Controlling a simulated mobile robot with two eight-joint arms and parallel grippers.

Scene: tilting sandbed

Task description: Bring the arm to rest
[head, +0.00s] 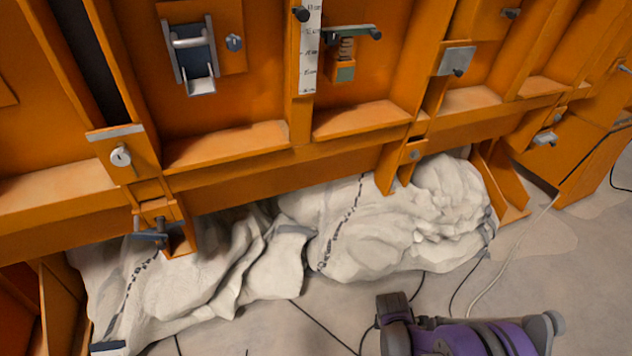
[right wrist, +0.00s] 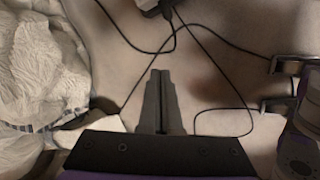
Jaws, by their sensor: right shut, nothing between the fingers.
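My purple and dark grey arm (head: 460,336) shows at the lower right of the head view, low over the floor in front of the sandbed. Its fingertips cannot be made out there. In the right wrist view my right gripper (right wrist: 160,100) points away over the floor. Its two dark fingers are together, with nothing between them. It is apart from the white sacks. My left gripper is in neither view.
The orange sandbed frame (head: 240,170) with latches and a scale (head: 310,50) fills the back. Bulging white sacks (head: 370,240) lie under it, also at left in the right wrist view (right wrist: 40,60).

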